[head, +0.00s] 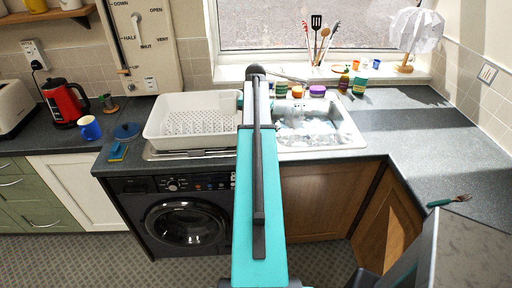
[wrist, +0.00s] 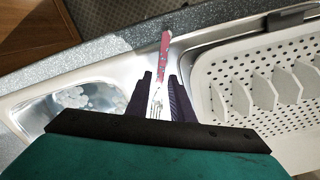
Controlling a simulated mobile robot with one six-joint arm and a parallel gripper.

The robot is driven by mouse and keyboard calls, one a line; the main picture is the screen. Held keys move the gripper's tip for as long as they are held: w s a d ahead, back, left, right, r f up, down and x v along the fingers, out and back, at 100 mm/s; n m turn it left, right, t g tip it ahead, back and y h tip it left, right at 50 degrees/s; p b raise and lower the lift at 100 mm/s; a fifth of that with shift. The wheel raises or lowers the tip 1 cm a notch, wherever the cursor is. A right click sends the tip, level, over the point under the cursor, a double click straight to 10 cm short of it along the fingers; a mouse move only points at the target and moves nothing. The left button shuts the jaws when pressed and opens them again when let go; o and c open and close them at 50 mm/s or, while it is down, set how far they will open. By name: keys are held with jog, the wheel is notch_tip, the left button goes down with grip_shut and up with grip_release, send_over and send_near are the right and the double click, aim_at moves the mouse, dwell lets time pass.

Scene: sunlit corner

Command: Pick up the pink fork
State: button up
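The pink fork (wrist: 164,55) shows in the wrist view, on the light metal strip between the sink basin and the dish rack. Its pink handle points toward the counter edge at the top of the picture, and its silvery end runs back between my fingers. My gripper (wrist: 159,78) has its two dark fingers apart, one on each side of the fork, with a gap visible. I cannot tell how high the fingers are above the strip. In the head view my teal arm hides the fork and the gripper.
The white dish rack (head: 195,121) stands left of the sink basin (head: 311,124). Several jars line the back of the sink. A fork with a teal handle (head: 449,201) lies on the right counter (head: 440,150), which is mostly clear. A blue mug (head: 89,128) stands at left.

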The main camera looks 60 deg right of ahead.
jog(key=shift+f, duration=0.1)
dwell(0.3)
jog(key=shift+w+d+f+b, duration=0.1)
jog(key=shift+d+f+b, duration=0.05)
jog(key=shift+f+b, duration=2.05)
jog(key=shift+f+p, duration=0.4)
jog(key=shift+p, duration=0.05)
jog(key=shift+c, duration=0.4)
grip_shut()
